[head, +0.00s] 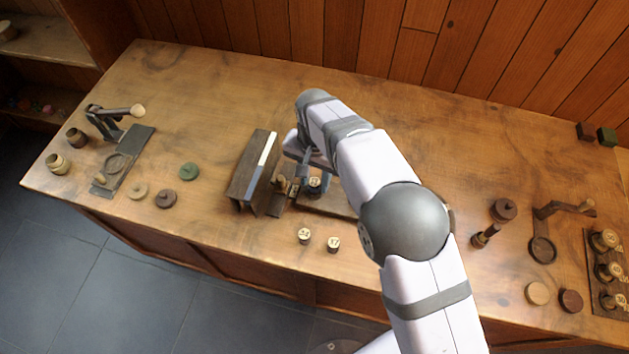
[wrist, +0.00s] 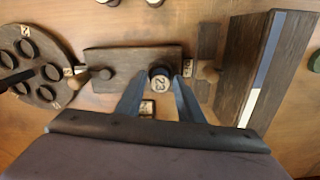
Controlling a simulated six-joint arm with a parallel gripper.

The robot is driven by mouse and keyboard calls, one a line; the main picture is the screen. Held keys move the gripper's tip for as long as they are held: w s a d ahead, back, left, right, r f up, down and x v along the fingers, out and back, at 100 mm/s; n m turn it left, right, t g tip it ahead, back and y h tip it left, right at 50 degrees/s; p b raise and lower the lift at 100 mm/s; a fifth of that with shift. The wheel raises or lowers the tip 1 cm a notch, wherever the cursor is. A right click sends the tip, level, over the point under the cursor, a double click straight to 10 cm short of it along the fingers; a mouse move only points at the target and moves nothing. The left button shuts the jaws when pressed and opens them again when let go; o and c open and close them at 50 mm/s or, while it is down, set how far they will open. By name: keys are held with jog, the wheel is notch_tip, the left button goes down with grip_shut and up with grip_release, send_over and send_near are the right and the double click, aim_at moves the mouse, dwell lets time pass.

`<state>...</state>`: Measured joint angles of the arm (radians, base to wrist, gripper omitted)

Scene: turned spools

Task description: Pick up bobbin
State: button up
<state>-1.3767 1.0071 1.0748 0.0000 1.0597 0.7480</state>
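A small dark bobbin (wrist: 160,78) with a pale round top marked 23 stands at the edge of a dark wooden board (wrist: 115,57) in the wrist view. It also shows in the head view (head: 315,182), beside my gripper. My gripper (wrist: 160,80) points down at it, with one blue-grey finger to its left and one to its right. The fingers look open, with narrow gaps to the bobbin; contact is hard to judge. My arm hides part of the board in the head view.
A tall wooden block (head: 251,172) with a white and blue strip stands left of the gripper. A dark disc with several round holes (wrist: 40,62) lies left in the wrist view. Two pale-topped spools (head: 304,236) (head: 333,244) stand near the front edge.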

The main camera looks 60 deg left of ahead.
jog(key=shift+f, duration=0.2)
jog(key=c, duration=0.9)
jog(key=shift+o, duration=0.2)
jog(key=shift+r, duration=0.1)
